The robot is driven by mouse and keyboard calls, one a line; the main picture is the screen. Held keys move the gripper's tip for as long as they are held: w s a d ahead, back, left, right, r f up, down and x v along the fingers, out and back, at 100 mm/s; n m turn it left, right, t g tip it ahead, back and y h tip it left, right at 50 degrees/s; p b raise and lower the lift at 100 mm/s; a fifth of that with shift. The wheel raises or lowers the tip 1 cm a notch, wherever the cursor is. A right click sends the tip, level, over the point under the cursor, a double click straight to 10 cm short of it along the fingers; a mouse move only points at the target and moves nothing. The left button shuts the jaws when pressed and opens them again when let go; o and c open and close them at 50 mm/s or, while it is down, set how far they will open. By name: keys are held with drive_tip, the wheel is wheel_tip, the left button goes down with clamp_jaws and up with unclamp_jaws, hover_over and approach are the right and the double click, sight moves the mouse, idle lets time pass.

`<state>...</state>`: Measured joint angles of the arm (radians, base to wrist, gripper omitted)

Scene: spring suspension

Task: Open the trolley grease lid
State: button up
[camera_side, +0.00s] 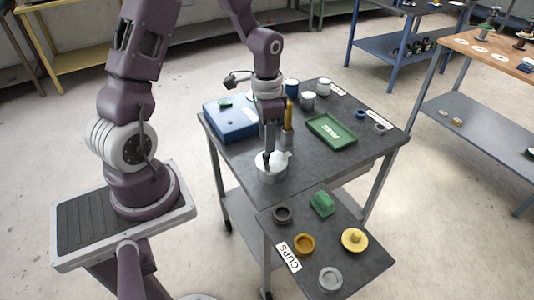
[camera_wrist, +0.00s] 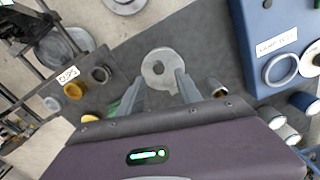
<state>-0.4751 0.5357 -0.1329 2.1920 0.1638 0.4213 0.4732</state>
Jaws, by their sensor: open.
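A silver grease pot (camera_side: 270,174) stands upright near the front edge of the trolley top. Its pale round lid (camera_side: 277,158) appears to sit on it, with a small tab sticking out to the right. In the wrist view the lid (camera_wrist: 153,80) is a light grey disc with a small knob or hole at its middle, just beyond my fingertips. My gripper (camera_side: 267,158) points down over the lid. In the wrist view my gripper (camera_wrist: 160,82) has its two fingers spread with nothing held between them. Whether a fingertip touches the lid is unclear.
A blue case (camera_side: 230,121) lies left on the trolley, and a green tray (camera_side: 331,130) right. A holder with yellow-handled tools (camera_side: 288,125) stands close behind my gripper. Several cups are at the back. The lower front shelf (camera_side: 340,258) holds rings, a green block and a yellow knobbed part.

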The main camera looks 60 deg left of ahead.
sight(274, 156)
wheel_tip(274, 156, down, 6)
drive_tip(key=shift+f, duration=0.1)
clamp_jaws()
idle(1.5)
